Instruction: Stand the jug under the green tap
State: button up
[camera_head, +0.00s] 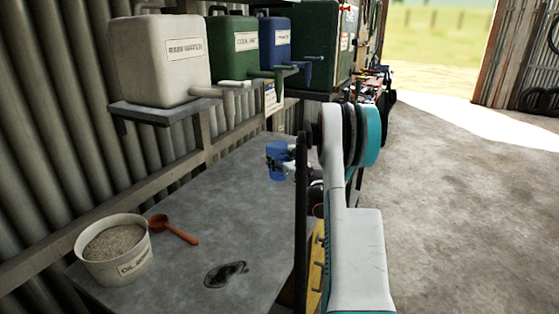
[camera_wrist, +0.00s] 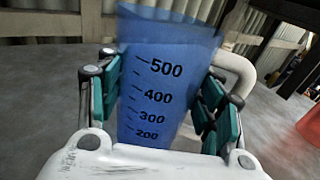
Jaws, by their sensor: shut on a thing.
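The blue jug (camera_head: 277,160) is above or on the grey bench, below and a little right of the green tap (camera_head: 267,73); I cannot tell whether its base touches. In the wrist view the jug (camera_wrist: 165,75) is upright, with black measuring marks facing me. My gripper (camera_wrist: 162,100) is shut on its sides, with green finger pads left and right. A pale curved handle shape (camera_wrist: 238,68) shows at the right behind the fingers. The green tap juts from a green tank (camera_head: 233,48) on the shelf.
A white tank (camera_head: 160,60) and a blue tank (camera_head: 275,38), each with a tap, flank the green one. The bench middle is clear.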

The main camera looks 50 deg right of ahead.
jog(key=shift+f, duration=0.15)
jog(key=o, duration=1.1)
jog(key=shift+s+r, duration=0.2)
jog(key=p+v, duration=0.2)
jog(key=v, duration=0.9)
jog(key=shift+s+a+p, duration=0.15)
jog(key=shift+s+p, duration=0.1)
jog(key=shift+p, duration=0.1)
